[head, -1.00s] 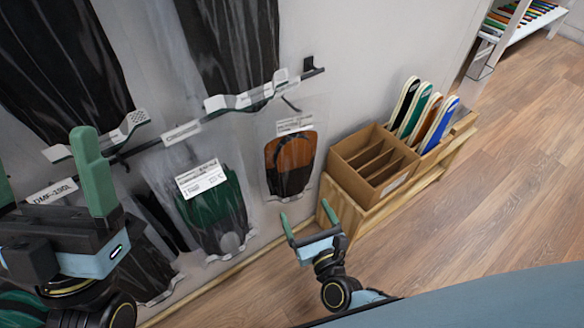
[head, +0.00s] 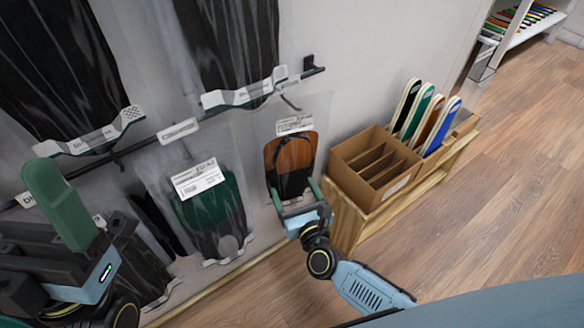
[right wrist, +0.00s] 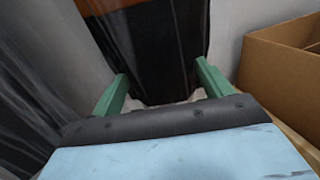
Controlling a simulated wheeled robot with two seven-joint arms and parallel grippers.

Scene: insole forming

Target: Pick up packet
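A clear packet with a brown and black insole (head: 290,160) hangs from a wall hook, with a white label near its top. My right gripper (head: 296,191) is at the packet's lower end in the head view. In the right wrist view its two green fingers (right wrist: 163,85) are apart, with the dark lower part of the packet (right wrist: 150,55) just ahead between them; whether they touch it I cannot tell. A packet with a green and black insole (head: 210,212) hangs to its left. My left gripper (head: 75,215) is at the lower left; only one finger shows clearly.
A cardboard box with dividers (head: 375,168) stands on a wooden shelf (head: 350,222) right of the packet, close to my right gripper. It also shows in the right wrist view (right wrist: 270,70). Several colored insoles (head: 425,118) stand behind it. Large black packets (head: 60,60) hang above. Floor at right is clear.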

